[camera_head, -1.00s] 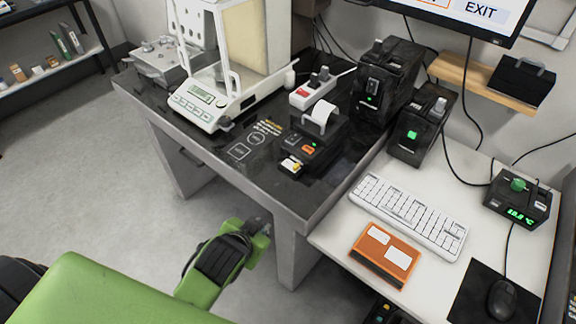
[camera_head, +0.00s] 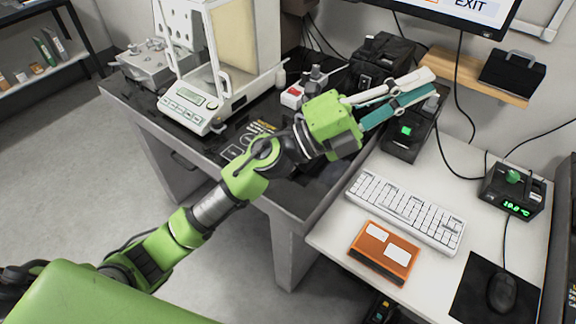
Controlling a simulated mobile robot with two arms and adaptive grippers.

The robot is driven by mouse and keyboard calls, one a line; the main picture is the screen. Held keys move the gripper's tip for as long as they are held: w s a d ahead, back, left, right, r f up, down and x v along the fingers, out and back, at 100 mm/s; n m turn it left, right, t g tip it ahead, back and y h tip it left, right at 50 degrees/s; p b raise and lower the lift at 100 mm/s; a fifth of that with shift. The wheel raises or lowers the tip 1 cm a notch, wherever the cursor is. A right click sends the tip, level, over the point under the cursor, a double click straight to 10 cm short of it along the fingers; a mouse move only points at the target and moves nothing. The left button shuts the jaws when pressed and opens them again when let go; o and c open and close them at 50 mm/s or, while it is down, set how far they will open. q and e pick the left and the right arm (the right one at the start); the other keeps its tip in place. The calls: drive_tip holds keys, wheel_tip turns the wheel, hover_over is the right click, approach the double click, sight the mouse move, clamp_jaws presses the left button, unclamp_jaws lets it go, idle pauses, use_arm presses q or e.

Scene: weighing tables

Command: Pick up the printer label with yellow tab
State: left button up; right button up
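The small black label printer and the white label with a yellow tab at its front are hidden now behind my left wrist and forearm. My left gripper (camera_head: 432,83) reaches in from the lower left, over the dark weighing table (camera_head: 235,178). Its pale and teal fingers point right, past where the printer stands, in front of the black devices. The fingers look apart, with nothing seen between them. My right gripper is not in view.
A balance (camera_head: 195,100) with a glass housing stands left of my gripper. A black device with a green light (camera_head: 405,140) is close below the fingertips. A keyboard (camera_head: 405,210), orange box (camera_head: 384,251) and mouse (camera_head: 501,293) lie on the white desk. A monitor (camera_head: 455,8) hangs above.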

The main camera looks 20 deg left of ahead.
use_arm(q)
wheel_tip(320, 180, down, 13)
drive_tip(key=s+d+m+g+y, duration=0.25)
drive_tip(key=m+g+y, duration=0.45)
drive_tip(key=m+g, duration=0.4)
drive_tip(key=w+a+f+t+y, duration=0.1)
drive_tip(key=w+a+f+y, duration=0.2)
drive_tip(key=a, duration=0.5)
drive_tip(key=w+a+y, duration=0.2)
drive_tip(key=a+y, duration=0.4)
drive_tip(key=a, duration=0.3)
drive_tip(key=w+a+f+t+y, duration=0.1)
drive_tip(key=w+a+f+y, duration=0.2)
drive_tip(key=a, duration=0.5)
drive_tip(key=shift+y, duration=0.5)
drive_tip(key=f, duration=0.4)
drive_tip(key=f+p, duration=0.1)
drive_tip(key=f, duration=0.1)
drive_tip(key=shift+w+d+f, duration=0.2)
drive_tip(key=shift+w+d, duration=0.1)
drive_tip(key=shift+w, duration=0.1)
drive_tip(key=shift+f+p, duration=0.3)
drive_tip(key=shift+f, duration=0.3)
wheel_tip(320, 180, down, 4)
drive_tip(key=shift+d+f+p, duration=0.1)
drive_tip(key=shift+p, duration=0.45)
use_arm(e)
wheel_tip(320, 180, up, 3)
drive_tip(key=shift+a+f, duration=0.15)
